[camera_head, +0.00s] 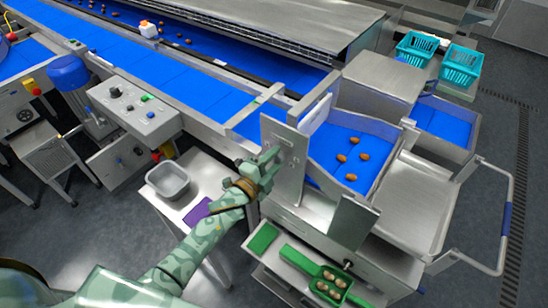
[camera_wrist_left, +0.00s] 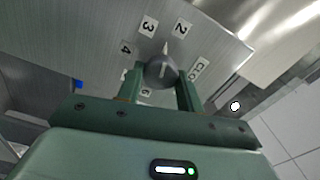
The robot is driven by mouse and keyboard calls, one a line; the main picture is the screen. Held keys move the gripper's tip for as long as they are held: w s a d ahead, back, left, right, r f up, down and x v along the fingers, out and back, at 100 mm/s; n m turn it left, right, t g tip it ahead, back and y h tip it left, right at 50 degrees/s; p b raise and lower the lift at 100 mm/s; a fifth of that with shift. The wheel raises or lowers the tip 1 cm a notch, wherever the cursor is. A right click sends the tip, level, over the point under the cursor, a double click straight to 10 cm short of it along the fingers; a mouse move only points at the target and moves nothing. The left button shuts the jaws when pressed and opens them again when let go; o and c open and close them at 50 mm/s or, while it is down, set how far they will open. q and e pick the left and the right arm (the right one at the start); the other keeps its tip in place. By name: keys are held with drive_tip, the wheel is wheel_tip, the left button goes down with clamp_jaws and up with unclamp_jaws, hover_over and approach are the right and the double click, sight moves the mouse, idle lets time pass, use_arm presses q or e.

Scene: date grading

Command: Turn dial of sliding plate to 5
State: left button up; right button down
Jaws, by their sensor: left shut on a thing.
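The sliding plate (camera_head: 292,148) is an upright metal panel at the front of the blue sorting bed. Its dial (camera_wrist_left: 161,72) is a dark round knob with a pale pointer, in the left wrist view. The pointer aims between the labels 3 (camera_wrist_left: 148,25) and 2 (camera_wrist_left: 182,27). The label 4 (camera_wrist_left: 125,47) lies left of the knob, and a partly covered label starting "CLO" lies right. The label 5 is not readable; a finger covers part of that side. My left gripper (camera_head: 268,168) is shut on the dial, one finger on each side. My right gripper is not in view.
Several brown dates (camera_head: 364,156) lie on the blue bed behind the plate. A grey bin (camera_head: 168,180) stands on a white table left of my arm. A green tray (camera_head: 300,261) with dates sits below the plate. A metal handle rail (camera_head: 508,205) stands at the right.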

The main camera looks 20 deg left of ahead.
use_arm(q)
drive_tip(key=n+p, duration=0.2)
drive_tip(key=n, duration=0.5)
drive_tip(key=shift+p, duration=0.35)
drive_tip(key=n+p, duration=0.1)
drive_tip(key=n, duration=0.5)
drive_tip(key=shift+a+n+p, duration=0.1)
drive_tip(key=shift+n+p, duration=0.3)
drive_tip(key=n, duration=0.5)
drive_tip(key=shift+p, duration=0.4)
drive_tip(key=n, duration=0.5)
drive_tip(key=shift+a+f, duration=0.1)
drive_tip(key=o, duration=1)
drive_tip(key=shift+s, duration=0.1)
